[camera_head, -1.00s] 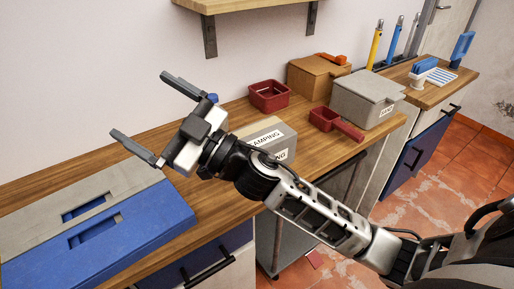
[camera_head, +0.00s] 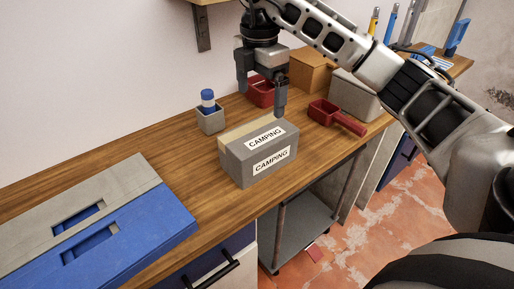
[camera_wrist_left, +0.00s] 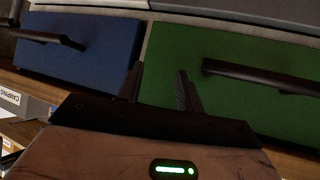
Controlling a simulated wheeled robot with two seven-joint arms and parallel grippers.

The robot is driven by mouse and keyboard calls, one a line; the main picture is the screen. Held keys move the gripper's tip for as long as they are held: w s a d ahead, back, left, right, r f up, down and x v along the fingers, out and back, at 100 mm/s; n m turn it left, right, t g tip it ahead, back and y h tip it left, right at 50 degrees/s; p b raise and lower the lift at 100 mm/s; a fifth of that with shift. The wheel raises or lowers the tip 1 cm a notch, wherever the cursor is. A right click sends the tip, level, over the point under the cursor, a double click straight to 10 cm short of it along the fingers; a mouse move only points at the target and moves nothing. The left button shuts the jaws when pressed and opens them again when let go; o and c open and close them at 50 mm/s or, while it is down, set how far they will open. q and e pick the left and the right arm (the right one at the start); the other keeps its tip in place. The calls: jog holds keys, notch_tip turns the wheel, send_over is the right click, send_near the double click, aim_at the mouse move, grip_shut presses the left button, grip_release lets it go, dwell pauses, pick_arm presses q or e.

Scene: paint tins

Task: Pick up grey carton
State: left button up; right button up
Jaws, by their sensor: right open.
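The grey carton (camera_head: 236,167) stands on the wooden counter in the head view, with white CAMPING labels on its top and front and a tan strip along its back top edge. My right gripper (camera_head: 261,100) points down, open and empty, above and behind the carton. Its nearer finger overlaps the carton's back right corner in the picture; I cannot tell whether they touch. My left gripper is outside the head view. In the left wrist view its fingers (camera_wrist_left: 159,88) are apart with nothing between them, in front of blue and green drawer fronts.
A small grey holder (camera_head: 211,121) with a blue-capped item stands left of the carton. A red bin (camera_head: 261,92) is behind my right gripper. A red scoop-like container (camera_head: 325,112) and a grey box (camera_head: 352,95) stand right. A blue-and-grey case (camera_head: 140,225) lies left.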

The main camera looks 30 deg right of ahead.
aim_at(259, 132)
notch_tip(259, 132, down, 13)
jog(key=shift+f+p, duration=0.1)
jog(key=shift+p, duration=0.35)
jog(key=c, duration=1)
jog(key=shift+c, duration=0.7)
jog(key=shift+r, duration=0.2)
